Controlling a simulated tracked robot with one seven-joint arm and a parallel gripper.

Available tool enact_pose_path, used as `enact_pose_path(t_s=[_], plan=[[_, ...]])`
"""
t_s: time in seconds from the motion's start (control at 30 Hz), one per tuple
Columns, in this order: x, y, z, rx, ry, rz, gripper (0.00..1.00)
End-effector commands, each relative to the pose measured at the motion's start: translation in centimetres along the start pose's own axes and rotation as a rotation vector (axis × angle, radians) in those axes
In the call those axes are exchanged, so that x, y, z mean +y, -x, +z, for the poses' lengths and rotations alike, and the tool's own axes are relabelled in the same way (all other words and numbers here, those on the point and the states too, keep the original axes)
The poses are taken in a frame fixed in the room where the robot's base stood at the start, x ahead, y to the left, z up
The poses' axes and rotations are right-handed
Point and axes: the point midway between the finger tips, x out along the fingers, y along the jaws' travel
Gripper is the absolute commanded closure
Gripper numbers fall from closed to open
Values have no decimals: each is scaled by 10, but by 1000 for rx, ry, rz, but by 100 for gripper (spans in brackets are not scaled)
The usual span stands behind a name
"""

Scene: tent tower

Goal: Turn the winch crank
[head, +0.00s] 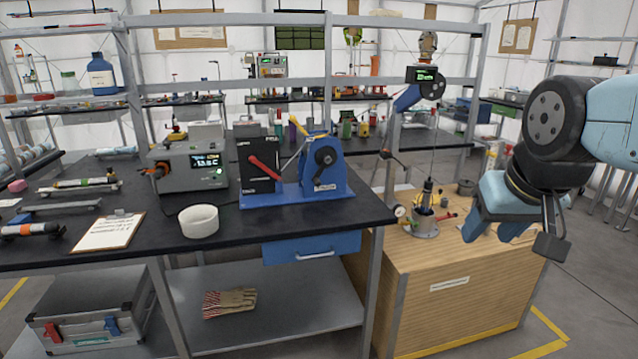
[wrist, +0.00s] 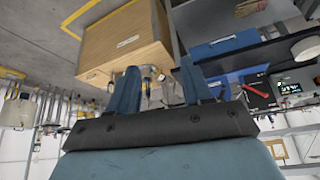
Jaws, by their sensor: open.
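A blue housing (head: 322,178) with a round black hub and a dark crank (head: 325,157) on its face stands on a blue base plate at the right end of the black bench; it looks like the winch. Beside it on the left, on the same plate, is a black box (head: 250,160) with a red lever (head: 264,168). The lever also shows in the wrist view (wrist: 262,93), which looks upside down. My gripper (head: 490,236) is open and empty, fingers pointing down, well right of the winch and over the wooden cabinet's right side. Its blue fingers frame the wrist view (wrist: 158,65).
The wooden cabinet (head: 455,292) carries a metal fixture (head: 424,217) with a line hanging above it. A grey display unit (head: 188,165), a white ring (head: 199,221) and a clipboard (head: 107,232) are on the bench. A frame post stands behind the winch, to its right.

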Motion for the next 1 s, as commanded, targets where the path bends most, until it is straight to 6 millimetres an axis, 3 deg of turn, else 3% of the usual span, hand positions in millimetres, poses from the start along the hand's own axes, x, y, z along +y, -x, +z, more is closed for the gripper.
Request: enact_pose_path(t_s=[0.17,0.37,0.7,1.0], plan=[[-2,-12,-19,12,56,-25,49],[-6,-50,-68,55,218,-73,49],[-14,-137,-147,148,530,-63,49],[-26,-222,-199,213,835,42,49]])
